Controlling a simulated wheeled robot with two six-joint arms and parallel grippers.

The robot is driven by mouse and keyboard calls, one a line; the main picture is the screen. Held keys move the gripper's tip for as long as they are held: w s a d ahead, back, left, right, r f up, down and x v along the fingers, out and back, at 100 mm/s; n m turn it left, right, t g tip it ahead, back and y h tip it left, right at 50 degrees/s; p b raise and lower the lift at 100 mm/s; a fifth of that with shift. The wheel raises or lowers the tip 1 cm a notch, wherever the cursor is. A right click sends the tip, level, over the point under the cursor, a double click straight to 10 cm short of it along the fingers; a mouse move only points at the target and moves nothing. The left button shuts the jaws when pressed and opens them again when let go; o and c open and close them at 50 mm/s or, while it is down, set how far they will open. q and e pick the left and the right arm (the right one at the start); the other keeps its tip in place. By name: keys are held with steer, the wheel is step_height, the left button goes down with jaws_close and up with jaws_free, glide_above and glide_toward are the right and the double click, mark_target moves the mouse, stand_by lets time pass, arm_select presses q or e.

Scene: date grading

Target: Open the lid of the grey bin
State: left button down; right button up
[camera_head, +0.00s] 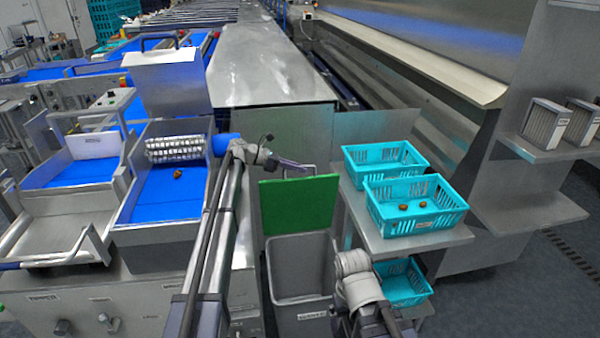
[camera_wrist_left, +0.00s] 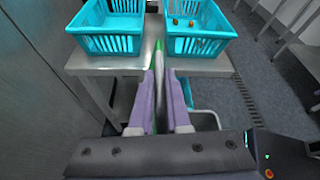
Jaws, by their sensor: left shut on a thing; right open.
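The grey bin (camera_head: 300,318) stands on the floor between the blue-lined station and the steel shelf. Its green lid (camera_head: 299,205) is raised at the back of the bin, and the bin's mouth shows open below it. My left gripper (camera_head: 298,165) is at the top edge of the lid, by a thin handle (camera_head: 313,168). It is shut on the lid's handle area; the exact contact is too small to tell. In the left wrist view the purple fingers (camera_wrist_left: 166,100) are close together with a thin green edge between them. My right arm shows at the bottom, but its fingers are hidden.
Turquoise baskets (camera_head: 420,228) stand on the steel shelf (camera_head: 440,240) right of the bin; the front one holds two dates. Another basket (camera_head: 402,290) sits lower. To the left is a blue-lined tray (camera_head: 165,205) with a roller (camera_head: 175,150) and one date.

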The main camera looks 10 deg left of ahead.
arm_select(q)
steer(key=shift+w+a, duration=0.2)
steer(key=shift+w, duration=0.3)
steer(key=c, duration=0.9)
jaws_free()
steer(key=shift+r, duration=0.1)
steer(key=shift+r, duration=0.1)
step_height(320, 180, up, 10)
steer(key=p, duration=1)
